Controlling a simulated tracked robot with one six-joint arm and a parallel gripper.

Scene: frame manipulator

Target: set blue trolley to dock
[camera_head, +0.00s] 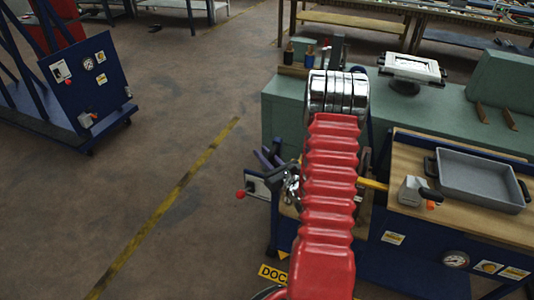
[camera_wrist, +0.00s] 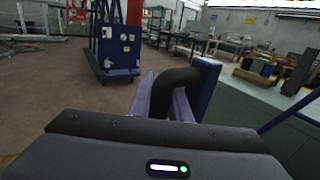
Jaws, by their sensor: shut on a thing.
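A blue trolley (camera_head: 415,263) with a wooden top stands at the right in the head view, partly hidden by my red arm. In the wrist view my gripper (camera_wrist: 166,95) has its purple fingers around a black curved handle (camera_wrist: 183,78), shut on it. The handle joins a blue post (camera_wrist: 203,88). In the head view my arm hides most of the gripper and the handle. A yellow dock sign (camera_head: 272,273), its lettering cut off by my arm, is low beside the trolley. I cannot tell how the trolley lines up with the dock.
A grey tray (camera_head: 478,181) lies on the wooden top. A green bench (camera_head: 440,115) stands behind it. Another blue wheeled frame with a gauge panel (camera_head: 88,75) stands at the left. Open floor with a yellow line (camera_head: 165,205) lies between.

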